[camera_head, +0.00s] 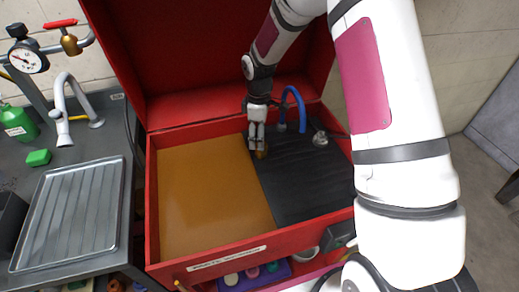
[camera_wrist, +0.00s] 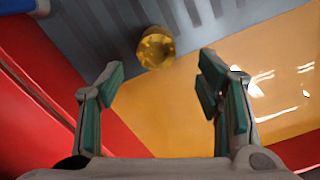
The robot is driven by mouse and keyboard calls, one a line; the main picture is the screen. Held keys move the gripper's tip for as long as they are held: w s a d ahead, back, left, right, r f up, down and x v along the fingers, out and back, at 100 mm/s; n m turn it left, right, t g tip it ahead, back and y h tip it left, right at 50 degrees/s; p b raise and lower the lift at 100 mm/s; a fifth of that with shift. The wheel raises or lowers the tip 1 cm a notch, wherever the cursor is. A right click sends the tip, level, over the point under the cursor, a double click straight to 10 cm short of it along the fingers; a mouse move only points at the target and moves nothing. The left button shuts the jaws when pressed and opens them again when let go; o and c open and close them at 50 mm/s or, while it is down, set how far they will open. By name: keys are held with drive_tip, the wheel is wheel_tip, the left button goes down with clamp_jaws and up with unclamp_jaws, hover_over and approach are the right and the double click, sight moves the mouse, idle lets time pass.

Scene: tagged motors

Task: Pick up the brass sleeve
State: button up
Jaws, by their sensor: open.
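The brass sleeve (camera_wrist: 155,47) is a short, shiny gold ring or cylinder in the wrist view. It sits at the border between the dark ribbed mat (camera_wrist: 100,40) and the yellow-orange panel (camera_wrist: 180,105). My gripper (camera_wrist: 158,85) is open, with its two green-padded fingers apart and nothing between them. The sleeve shows beyond the fingertips, roughly centred in the gap. In the head view my gripper (camera_head: 257,145) points down near the back of the red box, and the sleeve (camera_head: 261,154) shows only as a small brassy patch at the fingertips, mostly hidden.
The red box (camera_head: 151,210) has raised walls and an open lid (camera_head: 210,50) behind my gripper. A blue curved hose (camera_head: 297,100) and a metal knob-like part (camera_head: 320,139) stand right of my gripper. A sink drainer tray (camera_head: 70,215) lies left. The yellow panel is clear.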

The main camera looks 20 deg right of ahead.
drive_tip(key=shift+d+f+p, duration=0.2)
drive_tip(key=shift+f, duration=1.5)
drive_tip(key=shift+d+f+p, duration=0.15)
drive_tip(key=shift+f+p, duration=0.05)
drive_tip(key=shift+f, duration=1.45)
drive_tip(key=shift+c, duration=0.6)
clamp_jaws()
